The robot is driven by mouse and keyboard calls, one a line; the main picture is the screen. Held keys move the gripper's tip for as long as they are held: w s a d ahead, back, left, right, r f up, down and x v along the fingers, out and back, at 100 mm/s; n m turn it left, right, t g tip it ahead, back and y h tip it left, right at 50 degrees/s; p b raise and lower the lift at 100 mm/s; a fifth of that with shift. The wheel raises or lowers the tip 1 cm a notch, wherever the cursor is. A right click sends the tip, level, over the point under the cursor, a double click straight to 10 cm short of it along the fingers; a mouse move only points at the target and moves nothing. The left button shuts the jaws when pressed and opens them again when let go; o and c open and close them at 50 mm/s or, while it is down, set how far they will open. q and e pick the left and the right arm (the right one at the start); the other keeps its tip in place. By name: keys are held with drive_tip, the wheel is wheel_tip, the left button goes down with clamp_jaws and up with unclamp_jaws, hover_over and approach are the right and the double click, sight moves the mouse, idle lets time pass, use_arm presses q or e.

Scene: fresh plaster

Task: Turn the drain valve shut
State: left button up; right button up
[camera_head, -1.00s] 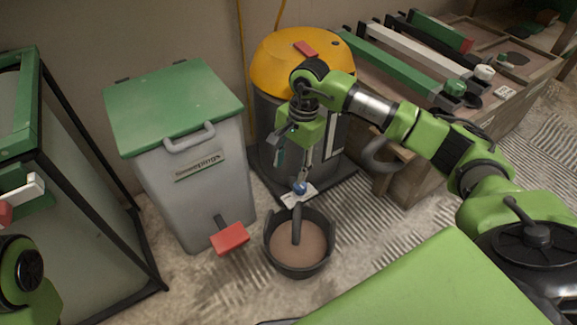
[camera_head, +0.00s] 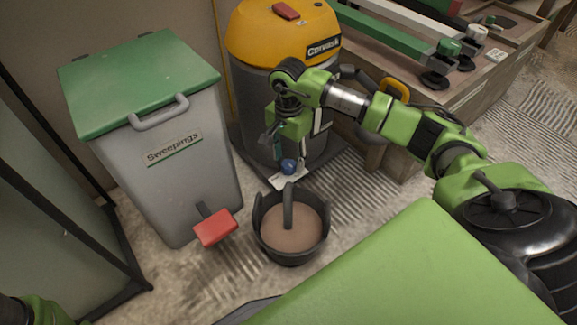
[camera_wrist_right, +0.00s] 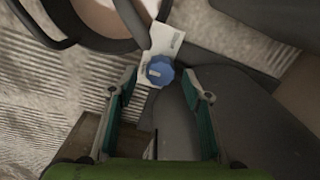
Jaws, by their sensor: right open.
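The drain valve is a blue knob (camera_head: 289,166) low on the front of the grey vacuum drum (camera_head: 248,110) with the yellow lid. A white tag (camera_head: 276,182) with small marks lies behind the knob. In the right wrist view the blue knob (camera_wrist_right: 160,72) sits between and just beyond the fingertips, with the white tag (camera_wrist_right: 163,41) around it. My right gripper (camera_wrist_right: 159,80) is open and points down at the knob, one finger on each side, apart from it. In the head view the right gripper (camera_head: 289,152) partly hides the drum. My left gripper is out of view.
A black bucket (camera_head: 262,240) of brownish content stands in front of the valve. A grey sweepings bin (camera_head: 190,190) with a green lid and red pedal (camera_head: 215,228) stands left. A wooden bench (camera_head: 440,110) stands right. Ridged floor lies between.

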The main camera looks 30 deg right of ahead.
drive_tip(key=shift+f, duration=0.85)
drive_tip(key=c, duration=1.1)
drive_tip(key=shift+r, duration=0.1)
